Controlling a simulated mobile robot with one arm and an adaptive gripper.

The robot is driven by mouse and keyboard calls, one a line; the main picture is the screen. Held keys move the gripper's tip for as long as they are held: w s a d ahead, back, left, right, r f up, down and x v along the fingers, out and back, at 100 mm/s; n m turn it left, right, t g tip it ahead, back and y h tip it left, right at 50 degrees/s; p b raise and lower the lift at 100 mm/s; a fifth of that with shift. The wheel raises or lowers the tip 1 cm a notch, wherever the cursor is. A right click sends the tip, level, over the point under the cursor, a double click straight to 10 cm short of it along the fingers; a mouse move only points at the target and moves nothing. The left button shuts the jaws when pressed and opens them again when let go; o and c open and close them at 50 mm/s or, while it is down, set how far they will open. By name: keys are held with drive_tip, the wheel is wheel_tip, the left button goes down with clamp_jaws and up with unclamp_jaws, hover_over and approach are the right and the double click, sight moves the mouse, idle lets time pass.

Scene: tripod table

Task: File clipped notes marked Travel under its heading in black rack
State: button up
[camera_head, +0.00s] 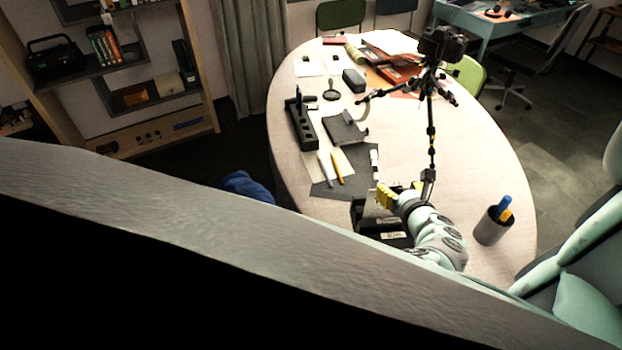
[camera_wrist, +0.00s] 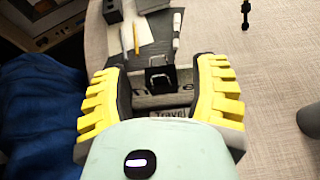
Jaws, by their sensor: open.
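The black rack (camera_head: 368,222) stands on the near part of the oval table, with a pale label on its front. The clipped notes (camera_head: 374,204) show as a pale upright sheet at the rack, beside my gripper (camera_head: 394,192). In the wrist view my gripper (camera_wrist: 161,78) is open, with one yellow finger on each side of a black binder clip (camera_wrist: 160,77). Below the clip is a greyish paper edge, and a label reading "Travel" (camera_wrist: 170,114) is partly covered by my gripper's body. I cannot tell how deep the notes sit in the rack.
A tripod with a camera (camera_head: 430,90) stands close beyond my gripper. A grey pen cup (camera_head: 492,226) stands to the right. A dark mat (camera_head: 325,188) with pens and a black block with holes (camera_head: 302,125) lie to the left. The table's right middle is clear.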

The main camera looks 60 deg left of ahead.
drive_tip(key=v, duration=0.7)
drive_tip(key=shift+s+d, duration=0.15)
drive_tip(key=shift+d, duration=0.05)
idle(0.3)
idle(0.6)
